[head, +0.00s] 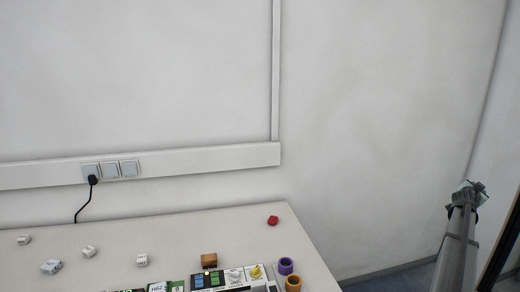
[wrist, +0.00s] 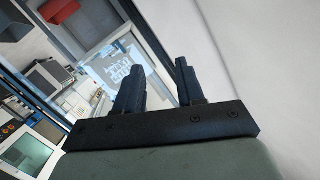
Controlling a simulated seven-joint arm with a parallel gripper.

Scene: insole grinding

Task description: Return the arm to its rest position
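My gripper (wrist: 158,82) shows in the wrist view with its two dark fingers standing apart. The gap between them is empty, so it is open and holds nothing. In the head view my arm rises at the far right, beyond the table's right edge and clear of the things on the table. The end of the arm (head: 468,194) is small there, and its fingers cannot be made out.
The white table (head: 180,232) holds several small white blocks (head: 89,251), a red piece (head: 273,220), a brown block (head: 209,260), a purple ring (head: 286,266) and an orange ring (head: 293,284). A plug with a black cable (head: 86,200) sits in the wall sockets. White walls stand behind.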

